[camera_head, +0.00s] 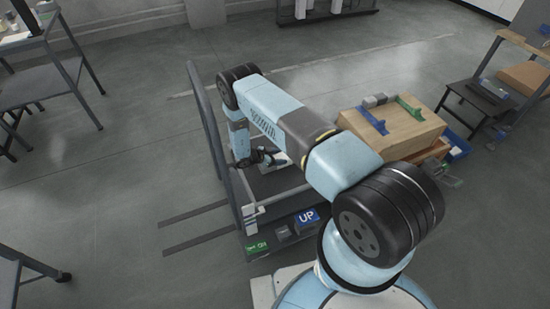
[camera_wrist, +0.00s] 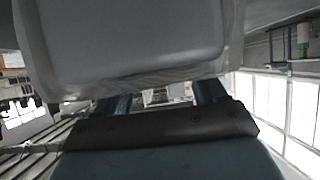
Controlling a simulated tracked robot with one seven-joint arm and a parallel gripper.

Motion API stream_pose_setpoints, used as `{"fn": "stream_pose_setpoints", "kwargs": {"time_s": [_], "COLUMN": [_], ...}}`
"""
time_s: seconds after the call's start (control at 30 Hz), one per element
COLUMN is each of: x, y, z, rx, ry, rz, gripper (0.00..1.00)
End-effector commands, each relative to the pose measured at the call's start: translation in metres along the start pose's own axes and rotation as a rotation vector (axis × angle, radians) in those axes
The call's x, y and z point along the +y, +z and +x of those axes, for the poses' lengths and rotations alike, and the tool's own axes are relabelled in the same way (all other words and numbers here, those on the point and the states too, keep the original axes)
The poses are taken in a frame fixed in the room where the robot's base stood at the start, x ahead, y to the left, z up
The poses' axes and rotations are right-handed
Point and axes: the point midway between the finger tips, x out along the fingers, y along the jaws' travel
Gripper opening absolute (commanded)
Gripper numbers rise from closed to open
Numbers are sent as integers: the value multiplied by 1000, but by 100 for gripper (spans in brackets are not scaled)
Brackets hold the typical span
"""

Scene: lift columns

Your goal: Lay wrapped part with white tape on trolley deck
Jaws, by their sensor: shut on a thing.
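The trolley has a dark deck (camera_head: 284,183) and a grey upright handle frame at its left. My gripper (camera_head: 266,157) is low over the deck in the head view, partly hidden by my arm. It is shut on the wrapped part (camera_wrist: 130,40), a pale grey block with rounded edges that fills the top of the wrist view. A small whitish bit of the part (camera_head: 282,158) shows beside the gripper in the head view. I cannot make out the white tape, nor whether the part touches the deck.
A wooden box (camera_head: 408,132) with blue and green brackets on top stands right of the deck, behind my arm. A blue UP sign (camera_head: 307,217) is on the trolley's near edge. A grey table (camera_head: 45,85) stands far left. The floor left of the trolley is mostly clear.

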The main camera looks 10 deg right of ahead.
Motion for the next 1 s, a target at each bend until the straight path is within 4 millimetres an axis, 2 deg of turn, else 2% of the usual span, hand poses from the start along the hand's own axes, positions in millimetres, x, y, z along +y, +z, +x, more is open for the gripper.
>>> {"fn": "stream_pose_setpoints", "kwargs": {"time_s": [0.07,0.1,0.37,0.73,1.0], "x": [0,0,0,0,0], "y": [0,1,0,-1,0], "z": [0,1,1,-4,-35], "rx": [1,0,0,0,0], "ry": [0,0,0,0,-1], "rz": [0,0,0,0,-1], "gripper": [15,71,96,96,96]}}
